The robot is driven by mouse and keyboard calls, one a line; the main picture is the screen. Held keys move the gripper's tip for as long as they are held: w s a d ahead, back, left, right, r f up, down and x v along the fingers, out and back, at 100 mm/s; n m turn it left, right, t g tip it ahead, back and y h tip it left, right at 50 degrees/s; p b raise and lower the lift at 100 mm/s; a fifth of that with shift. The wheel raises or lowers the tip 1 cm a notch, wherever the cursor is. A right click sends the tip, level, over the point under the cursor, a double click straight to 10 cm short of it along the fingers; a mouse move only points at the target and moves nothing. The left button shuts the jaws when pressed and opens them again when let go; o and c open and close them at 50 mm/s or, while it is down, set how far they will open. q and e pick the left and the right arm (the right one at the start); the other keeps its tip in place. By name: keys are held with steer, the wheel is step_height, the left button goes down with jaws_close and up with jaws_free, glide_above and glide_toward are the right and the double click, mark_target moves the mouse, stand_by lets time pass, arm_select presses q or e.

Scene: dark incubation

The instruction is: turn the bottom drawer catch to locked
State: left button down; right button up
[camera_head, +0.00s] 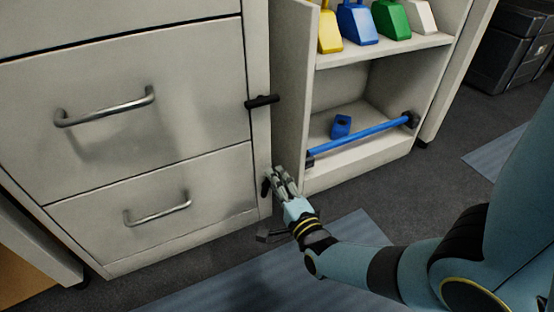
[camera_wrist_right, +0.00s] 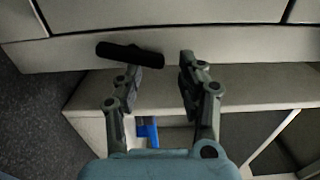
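The bottom drawer (camera_head: 95,228) is shut and has a bar handle (camera_head: 157,213). Its black catch (camera_head: 265,187) sits on the cabinet's right side strip, about upright along the strip and partly behind my fingers. In the right wrist view the catch (camera_wrist_right: 122,52) is a dark bar lying nearly parallel to the drawer gap. My right gripper (camera_head: 279,178) is at the catch, with its fingers spread and open. My left gripper is not in view.
The upper drawer (camera_head: 190,75) is shut; its catch (camera_head: 262,101) lies crosswise. To the right is an open shelf unit (camera_head: 385,160) with colored scoops, a blue bar (camera_head: 365,134) and a small blue block (camera_head: 341,126). Striped mats (camera_head: 330,262) lie on the dark floor.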

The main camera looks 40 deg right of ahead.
step_height(320, 180, up, 7)
stand_by(0.4)
